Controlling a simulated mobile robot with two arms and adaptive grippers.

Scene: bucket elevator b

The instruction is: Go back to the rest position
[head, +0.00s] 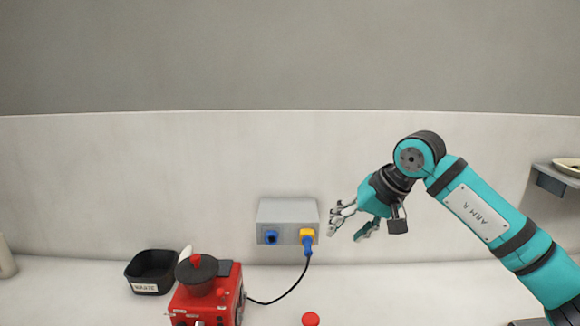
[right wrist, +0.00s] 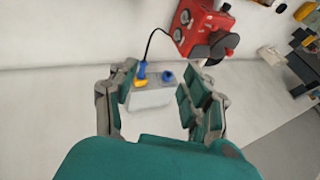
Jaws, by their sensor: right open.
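My right gripper (head: 350,224) is open and empty, in the air just right of a grey socket box (head: 287,212) on the back wall. In the right wrist view its two fingers (right wrist: 158,100) stand apart, with the socket box (right wrist: 150,97) beyond and between them. A blue plug (head: 308,243) sits at the box's yellow socket (head: 307,233), with a black cable running to a red machine (head: 222,300). The box's other socket, blue (head: 270,237), has no cable. My left gripper is out of view.
A black waste bin (head: 150,272) stands left of the red machine. A red knob (head: 310,319) shows at the bottom edge. A shelf with a dish (head: 567,168) is at the far right. The wall above the socket box is clear.

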